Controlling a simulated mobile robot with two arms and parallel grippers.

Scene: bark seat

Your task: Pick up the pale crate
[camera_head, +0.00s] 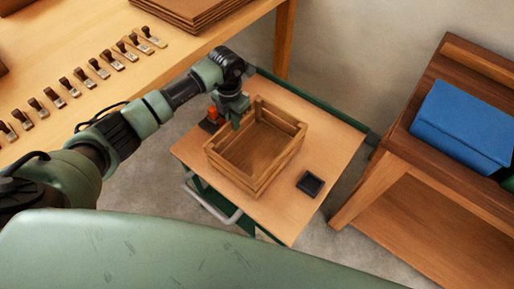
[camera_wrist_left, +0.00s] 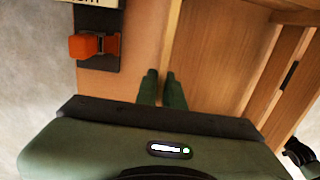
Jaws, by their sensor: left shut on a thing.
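The pale crate (camera_head: 262,174) is an open wooden slatted box standing on a small wood-topped cart. It looks empty. My left gripper (camera_head: 238,121) reaches down at the crate's left wall. In the left wrist view its two fingers (camera_wrist_left: 162,88) straddle the top edge of a crate wall (camera_wrist_left: 171,45), shut on it. The crate appears to rest on the cart top. My right gripper is not in view.
The cart top (camera_head: 283,222) also bears a small dark tray (camera_head: 310,184) right of the crate and an orange clamp-like piece (camera_wrist_left: 92,46) close to my gripper. A bench with several chisels (camera_head: 85,78) is at left. A wooden seat with a blue box (camera_head: 462,125) is at right.

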